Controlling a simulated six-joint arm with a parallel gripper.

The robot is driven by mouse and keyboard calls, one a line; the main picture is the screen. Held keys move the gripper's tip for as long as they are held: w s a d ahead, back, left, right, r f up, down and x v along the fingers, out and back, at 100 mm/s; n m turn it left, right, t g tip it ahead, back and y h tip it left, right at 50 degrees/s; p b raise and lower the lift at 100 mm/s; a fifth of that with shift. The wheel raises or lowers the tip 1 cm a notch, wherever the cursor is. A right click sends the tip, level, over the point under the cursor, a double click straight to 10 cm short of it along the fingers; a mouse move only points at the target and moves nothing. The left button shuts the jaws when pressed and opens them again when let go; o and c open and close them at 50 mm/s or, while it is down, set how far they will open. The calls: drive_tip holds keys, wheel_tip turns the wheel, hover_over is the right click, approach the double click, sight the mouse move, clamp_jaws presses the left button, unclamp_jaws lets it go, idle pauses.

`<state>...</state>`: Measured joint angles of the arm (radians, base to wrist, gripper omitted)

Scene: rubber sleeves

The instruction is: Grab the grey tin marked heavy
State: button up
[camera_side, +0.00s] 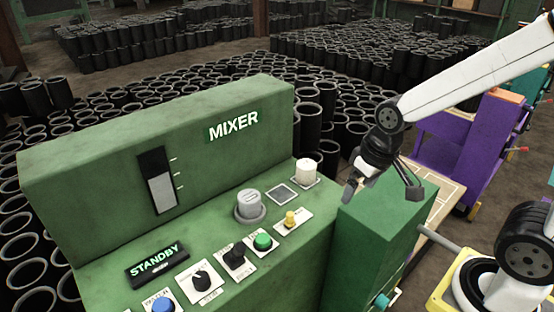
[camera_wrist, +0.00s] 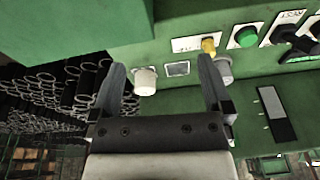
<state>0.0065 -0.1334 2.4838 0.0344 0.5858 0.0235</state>
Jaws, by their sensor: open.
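My gripper (camera_side: 382,187) is open and empty, to the right of both tins and in front of the green box in the side view. It touches neither tin.
Between the tins lies a flat square plate (camera_side: 282,193). A yellow knob (camera_side: 290,219), green button (camera_side: 263,242), black switches and blue button (camera_side: 162,303) line the front. The MIXER back wall (camera_side: 150,150) rises behind. A green box (camera_side: 385,225) stands at right.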

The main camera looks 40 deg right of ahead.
drive_tip(key=w+m+g+y, duration=0.1)
drive_tip(key=w+m, duration=0.1)
drive_tip(key=m, duration=0.1)
drive_tip(key=m+g+y, duration=0.1)
drive_tip(key=m+y, duration=1.1)
drive_tip(key=m, duration=0.2)
hover_over(258, 193)
drive_tip(key=d, duration=0.5)
drive_tip(key=f, duration=0.5)
drive_tip(key=w+f, duration=0.1)
drive_tip(key=f, duration=0.1)
drive_tip(key=shift+f, duration=0.35)
drive_tip(key=shift+s+f, duration=0.1)
drive_tip(key=shift+f, duration=0.45)
drive_tip(key=shift+x, duration=1.25)
drive_tip(key=shift+x, duration=2.6)
drive_tip(key=shift+s+r, duration=0.1)
drive_tip(key=shift+s, duration=0.05)
